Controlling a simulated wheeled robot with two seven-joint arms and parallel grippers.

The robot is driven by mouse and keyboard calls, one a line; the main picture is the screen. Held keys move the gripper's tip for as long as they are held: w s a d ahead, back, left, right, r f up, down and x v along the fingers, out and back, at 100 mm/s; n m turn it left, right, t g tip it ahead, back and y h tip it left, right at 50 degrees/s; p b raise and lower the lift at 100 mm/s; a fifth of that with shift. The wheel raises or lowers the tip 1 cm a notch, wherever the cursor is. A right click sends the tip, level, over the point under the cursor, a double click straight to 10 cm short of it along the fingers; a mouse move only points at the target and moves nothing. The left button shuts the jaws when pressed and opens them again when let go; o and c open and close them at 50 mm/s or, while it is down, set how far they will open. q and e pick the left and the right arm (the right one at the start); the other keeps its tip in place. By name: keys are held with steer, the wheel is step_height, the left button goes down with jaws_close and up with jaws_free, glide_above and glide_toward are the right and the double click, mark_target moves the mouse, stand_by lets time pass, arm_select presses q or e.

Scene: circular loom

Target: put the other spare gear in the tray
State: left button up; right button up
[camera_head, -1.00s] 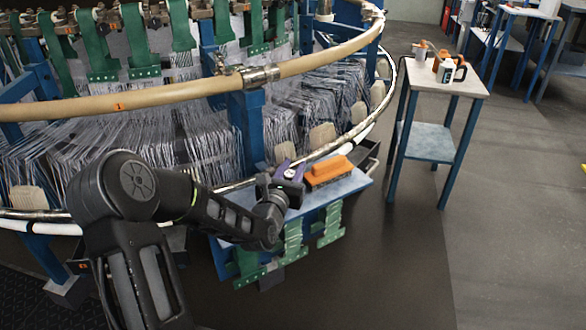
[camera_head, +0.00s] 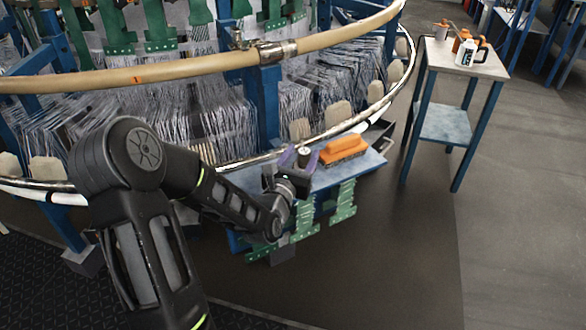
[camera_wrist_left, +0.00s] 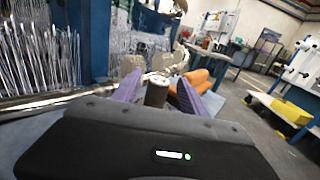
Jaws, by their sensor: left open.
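My left gripper (camera_head: 301,160) is open, with purple fingers, over the small blue-grey side shelf (camera_head: 364,164) of the loom. A small dark round part with a pale top (camera_wrist_left: 157,88) stands between the fingers in the left wrist view. Its pale top (camera_head: 304,151) also shows in the head view. It may be the spare gear, but I see no teeth. Whether the fingers touch it, I cannot tell. A dark open tray (camera_head: 378,136) is at the far right end of the shelf. Its inside is mostly hidden. My right gripper is not in view.
An orange brush (camera_head: 342,149) lies on the shelf just right of my left gripper. The loom's ring rail (camera_head: 340,127) runs close behind. Green brackets (camera_head: 344,201) hang on the shelf's front. A side table (camera_head: 490,66) with bottles stands at right. Floor between is clear.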

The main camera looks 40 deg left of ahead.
mark_target(296, 165)
arm_select(q)
steer(key=v, duration=0.4)
steer(key=shift+r, duration=0.1)
steer(key=p+v, duration=0.2)
steer(key=p, duration=0.1)
steer(key=shift+s+r, duration=0.1)
steer(key=shift+s, duration=0.05)
steer(key=shift+s+d, duration=0.15)
steer(key=shift+s, duration=0.35)
steer(key=shift+f, duration=0.2)
